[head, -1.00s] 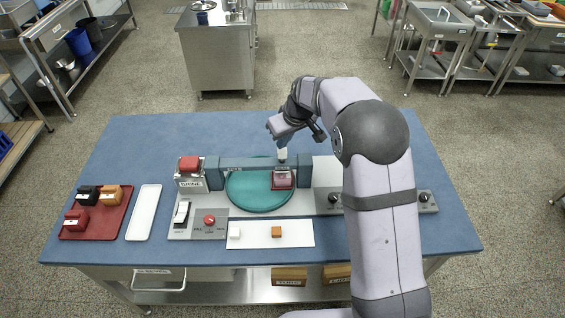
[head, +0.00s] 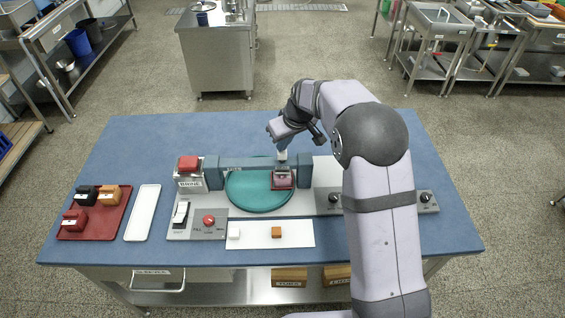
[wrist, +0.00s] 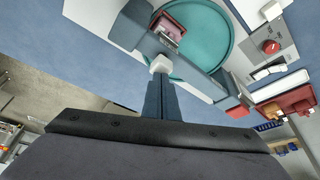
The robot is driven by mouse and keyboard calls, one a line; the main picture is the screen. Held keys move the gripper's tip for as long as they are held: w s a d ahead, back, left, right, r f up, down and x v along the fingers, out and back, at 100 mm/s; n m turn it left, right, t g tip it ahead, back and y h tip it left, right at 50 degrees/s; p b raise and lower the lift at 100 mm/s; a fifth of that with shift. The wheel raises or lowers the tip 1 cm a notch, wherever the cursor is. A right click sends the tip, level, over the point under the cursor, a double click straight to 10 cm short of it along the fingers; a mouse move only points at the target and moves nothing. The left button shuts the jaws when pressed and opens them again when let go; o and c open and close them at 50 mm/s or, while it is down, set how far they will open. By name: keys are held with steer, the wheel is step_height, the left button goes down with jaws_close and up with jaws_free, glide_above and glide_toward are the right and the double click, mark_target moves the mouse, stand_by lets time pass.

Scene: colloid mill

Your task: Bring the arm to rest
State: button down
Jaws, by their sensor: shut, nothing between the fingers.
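My gripper (head: 283,150) is in the air above the back of the mill, near the right end of its grey-blue bridge (head: 240,162). In the wrist view the two blue fingers (wrist: 163,97) are pressed together with nothing between them. A white knob (wrist: 160,64) shows just beyond their tips; I cannot tell whether they touch it. Under the bridge lies a round teal plate (head: 250,197), with a dark pink block (head: 283,180) at its right side. My arm reaches in from the right front and hides part of the mill's panel.
A red tray (head: 85,226) with several coloured blocks and an empty white tray (head: 142,212) lie at the left. A white strip (head: 255,242) with a white and an orange cube is in front. A red button block (head: 189,164) stands left of the bridge. The table's back left is clear.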

steer(key=shift+s+f, duration=0.1)
steer(key=shift+f, duration=0.25)
stand_by(0.4)
steer(key=shift+r, duration=0.15)
step_height(320, 180, up, 7)
steer(key=p, duration=0.5)
steer(key=shift+r, duration=0.2)
stand_by(0.3)
steer(key=shift+r+p, duration=0.8)
steer(key=shift+r, duration=0.25)
stand_by(4.7)
